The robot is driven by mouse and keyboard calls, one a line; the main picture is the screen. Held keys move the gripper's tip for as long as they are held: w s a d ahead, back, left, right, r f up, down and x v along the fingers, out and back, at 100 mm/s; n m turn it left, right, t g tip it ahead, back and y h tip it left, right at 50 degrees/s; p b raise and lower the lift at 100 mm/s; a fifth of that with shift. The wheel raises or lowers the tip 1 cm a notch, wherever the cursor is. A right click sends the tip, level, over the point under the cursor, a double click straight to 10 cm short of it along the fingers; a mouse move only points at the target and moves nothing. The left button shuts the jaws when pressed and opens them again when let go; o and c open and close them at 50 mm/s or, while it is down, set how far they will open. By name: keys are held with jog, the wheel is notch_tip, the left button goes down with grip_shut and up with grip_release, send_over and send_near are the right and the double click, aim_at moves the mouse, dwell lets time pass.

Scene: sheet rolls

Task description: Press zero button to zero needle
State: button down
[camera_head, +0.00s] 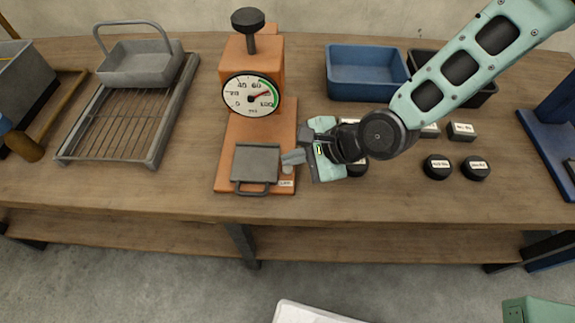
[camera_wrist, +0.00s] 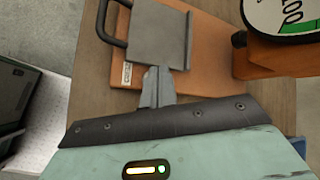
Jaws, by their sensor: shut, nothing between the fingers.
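The orange gauge stand (camera_head: 231,150) has a round white dial (camera_head: 240,105) whose red needle points to the upper right, past the 60 mark. A grey plate with a handle (camera_head: 256,163) lies on its base, also seen in the wrist view (camera_wrist: 160,38). A small label (camera_head: 286,183) sits at the base's front right corner, and at the base's edge in the wrist view (camera_wrist: 127,73). My gripper (camera_head: 287,160) is shut and empty, its tips over the base beside the plate's right edge; it also shows in the wrist view (camera_wrist: 155,72). I cannot make out the zero button; my fingers may hide it.
A black knob (camera_head: 248,20) tops the stand. A wire rack (camera_head: 120,130) with a grey basket (camera_head: 140,65) stands left. A blue bin (camera_head: 365,75) is behind my arm. Black round weights (camera_head: 437,168) and small labelled blocks (camera_head: 462,131) lie right. The table front (camera_head: 380,200) is clear.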

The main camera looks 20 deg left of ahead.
jog(key=shift+f, duration=0.1)
jog(key=shift+f, duration=0.35)
jog(key=shift+f+b, duration=0.4)
jog(key=shift+f, duration=0.05)
dwell(0.8)
jog(key=shift+r, duration=0.1)
jog(key=shift+r+p, duration=0.8)
jog(key=shift+p, duration=0.05)
notch_tip(320, 180, up, 5)
jog(key=p, duration=0.4)
dwell(0.6)
